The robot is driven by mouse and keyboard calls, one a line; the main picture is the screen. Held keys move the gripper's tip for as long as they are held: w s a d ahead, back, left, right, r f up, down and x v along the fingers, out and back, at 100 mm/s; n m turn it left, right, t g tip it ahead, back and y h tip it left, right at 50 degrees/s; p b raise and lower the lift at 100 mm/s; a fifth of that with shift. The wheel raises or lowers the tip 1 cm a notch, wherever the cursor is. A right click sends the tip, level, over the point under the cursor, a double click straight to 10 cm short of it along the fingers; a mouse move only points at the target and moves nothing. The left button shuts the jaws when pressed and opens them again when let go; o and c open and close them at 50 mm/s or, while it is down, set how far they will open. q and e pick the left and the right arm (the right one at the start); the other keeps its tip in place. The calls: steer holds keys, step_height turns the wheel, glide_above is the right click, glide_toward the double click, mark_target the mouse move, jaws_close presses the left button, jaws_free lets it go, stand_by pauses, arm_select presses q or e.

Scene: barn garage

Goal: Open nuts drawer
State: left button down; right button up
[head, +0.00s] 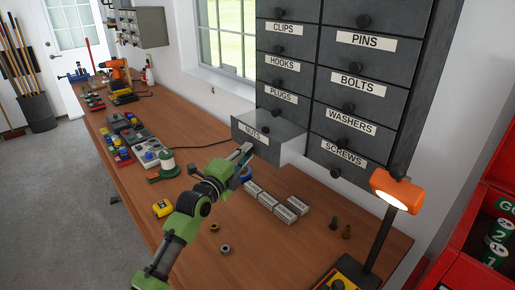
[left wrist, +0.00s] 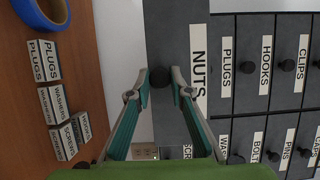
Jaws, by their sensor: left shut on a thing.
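The nuts drawer (head: 277,141) is the lowest drawer in the left column of the grey cabinet (head: 395,110). It stands out from the cabinet front in the head view, so it is at least partly open. Its NUTS label (left wrist: 198,68) shows large in the left wrist view. My left gripper (head: 244,151) is at the drawer front, its two fingers (left wrist: 160,80) shut on the dark drawer knob (left wrist: 160,76). The inside of the drawer cannot be made out. My right gripper is not in view.
Small labelled boxes (head: 268,199) lie on the wooden bench (head: 225,205) below the drawer, close to my left arm. A blue tape ring (left wrist: 40,12) lies near them. An orange lamp (head: 397,190) stands to the right. A red toolbox (head: 470,220) is at far right.

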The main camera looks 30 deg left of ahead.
arm_select(q)
steer(key=shift+s+a, duration=0.1)
steer(key=shift+s, duration=0.15)
steer(key=c, duration=1.8)
jaws_free()
steer(key=s, duration=1.2)
steer(key=shift+d, duration=0.35)
